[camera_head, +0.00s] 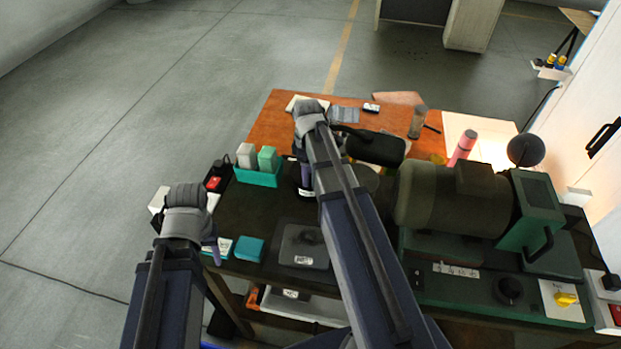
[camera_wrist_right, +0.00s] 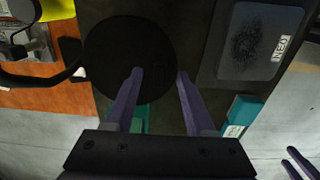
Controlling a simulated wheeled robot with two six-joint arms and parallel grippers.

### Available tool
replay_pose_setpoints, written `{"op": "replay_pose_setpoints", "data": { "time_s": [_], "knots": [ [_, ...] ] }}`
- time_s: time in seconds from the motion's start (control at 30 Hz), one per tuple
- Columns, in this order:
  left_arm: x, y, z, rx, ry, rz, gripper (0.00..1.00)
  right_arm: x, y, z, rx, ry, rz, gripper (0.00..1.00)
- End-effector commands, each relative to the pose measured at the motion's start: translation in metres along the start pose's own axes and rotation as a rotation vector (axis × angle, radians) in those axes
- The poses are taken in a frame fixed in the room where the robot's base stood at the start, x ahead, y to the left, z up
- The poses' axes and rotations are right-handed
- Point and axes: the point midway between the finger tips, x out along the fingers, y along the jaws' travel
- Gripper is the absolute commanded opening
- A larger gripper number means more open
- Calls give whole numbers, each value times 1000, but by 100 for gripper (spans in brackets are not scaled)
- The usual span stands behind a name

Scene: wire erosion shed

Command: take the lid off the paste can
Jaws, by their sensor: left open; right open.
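A dark round top, which looks like the lidded paste can (camera_wrist_right: 108,58), fills the upper left of the right wrist view. In the head view a dark can with a white label (camera_head: 305,192) is mostly hidden behind my right arm. My right gripper (camera_wrist_right: 160,74) is open and empty. Its left fingertip overlaps the round top's right part, and its right fingertip is beyond the edge; I cannot tell the height gap. My left gripper (camera_head: 212,248) is low at the bench's left edge, with its fingers partly hidden; its fingertips also show in the right wrist view (camera_wrist_right: 289,156).
A grey tray (camera_head: 291,258) lies in front of the can. A teal box (camera_head: 249,249) and a teal holder (camera_head: 257,178) with two bottles stand to the left. A large green machine (camera_head: 445,200) blocks the right side. Open floor lies left of the bench.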

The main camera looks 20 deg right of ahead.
Motion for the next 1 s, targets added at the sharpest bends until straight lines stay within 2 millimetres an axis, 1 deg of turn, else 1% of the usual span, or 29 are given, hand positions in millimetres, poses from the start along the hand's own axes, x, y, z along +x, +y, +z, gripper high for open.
{"op": "replay_pose_setpoints", "data": {
  "time_s": [0.03, 0.23, 0.27, 0.73, 1.0],
  "knots": [
    [4, 0, 0, 1, 0, 0, 50, 4, 0, 0, 0, 0, 0, 55],
    [1, 0, 0, 1, 0, 0, 50, 1, 0, 0, 0, 0, 0, 55],
    [1, 0, 0, 1, 0, 0, 50, 1, 0, 0, 0, 0, 0, 53],
    [1, 0, 0, 1, 0, 0, 50, 2, 0, 0, 0, 0, 0, 0],
    [1, 0, 0, 1, 0, 0, 50, 2, 0, 0, 0, 0, 0, 0]
  ]
}}
